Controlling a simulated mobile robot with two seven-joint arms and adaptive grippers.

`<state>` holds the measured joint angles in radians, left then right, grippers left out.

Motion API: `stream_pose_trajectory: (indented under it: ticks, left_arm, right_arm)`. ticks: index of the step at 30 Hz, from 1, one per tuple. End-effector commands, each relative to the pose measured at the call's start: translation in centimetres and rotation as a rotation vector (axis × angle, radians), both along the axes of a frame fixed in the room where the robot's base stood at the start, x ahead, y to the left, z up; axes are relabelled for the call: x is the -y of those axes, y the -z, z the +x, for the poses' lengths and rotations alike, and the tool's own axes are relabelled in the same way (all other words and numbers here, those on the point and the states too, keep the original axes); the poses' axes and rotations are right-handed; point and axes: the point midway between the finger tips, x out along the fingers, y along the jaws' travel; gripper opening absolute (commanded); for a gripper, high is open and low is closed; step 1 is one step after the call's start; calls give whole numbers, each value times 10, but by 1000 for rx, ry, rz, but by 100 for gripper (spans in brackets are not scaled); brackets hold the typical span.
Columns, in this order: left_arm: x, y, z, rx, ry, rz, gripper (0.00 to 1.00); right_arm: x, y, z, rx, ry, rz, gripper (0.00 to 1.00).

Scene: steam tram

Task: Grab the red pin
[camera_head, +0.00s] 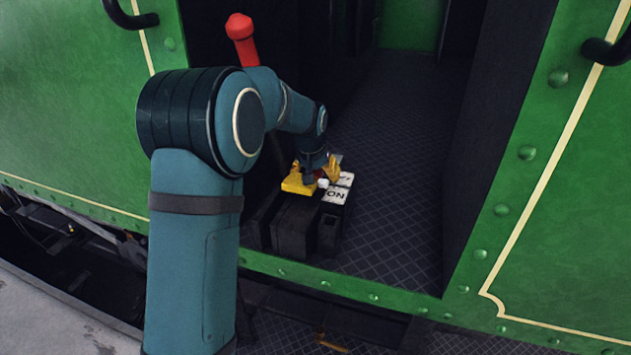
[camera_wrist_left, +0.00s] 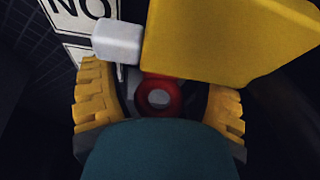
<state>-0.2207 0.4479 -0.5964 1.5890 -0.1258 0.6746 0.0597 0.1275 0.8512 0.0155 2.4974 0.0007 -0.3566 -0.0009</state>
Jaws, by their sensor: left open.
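The red pin (camera_wrist_left: 158,96) shows in the left wrist view as a red ring with a short stem, beside a yellow block (camera_wrist_left: 222,42). In the head view, only a small bit of red (camera_head: 319,174) shows near my fingers. My left gripper (camera_head: 315,170) is open just above the yellow block, over the dark box. In the left wrist view, its yellow ribbed fingers (camera_wrist_left: 160,104) stand on either side of the ring, with gaps. The pin's lower part is hidden. My right gripper is not in view.
A white nub (camera_wrist_left: 117,41) sticks out of the block. A red-handled lever (camera_head: 240,27) rises behind my left arm. Green riveted walls (camera_head: 545,190) flank the doorway; the patterned floor (camera_head: 395,170) is clear.

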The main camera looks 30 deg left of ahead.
Motion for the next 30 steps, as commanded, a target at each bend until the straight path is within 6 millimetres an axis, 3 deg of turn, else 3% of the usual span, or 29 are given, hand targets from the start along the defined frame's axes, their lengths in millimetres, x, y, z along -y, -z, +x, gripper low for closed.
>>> stream_pose_trajectory:
  ticks: [7, 12, 14, 24, 30]
  left_arm:
    - [-1, 1, 1, 2, 0, 0, 75]
    - [0, 1, 1, 2, 0, 0, 15]
    - [0, 1, 1, 2, -1, -1, 0]
    - [0, -2, 1, 4, -1, 0, 0]
    - [0, -32, 2, 8, -1, -1, 0]
  right_arm:
    - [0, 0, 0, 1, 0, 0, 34]
    - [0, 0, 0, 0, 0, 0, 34]
    - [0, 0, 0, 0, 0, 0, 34]
    - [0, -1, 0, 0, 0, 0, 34]
    - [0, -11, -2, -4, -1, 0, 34]
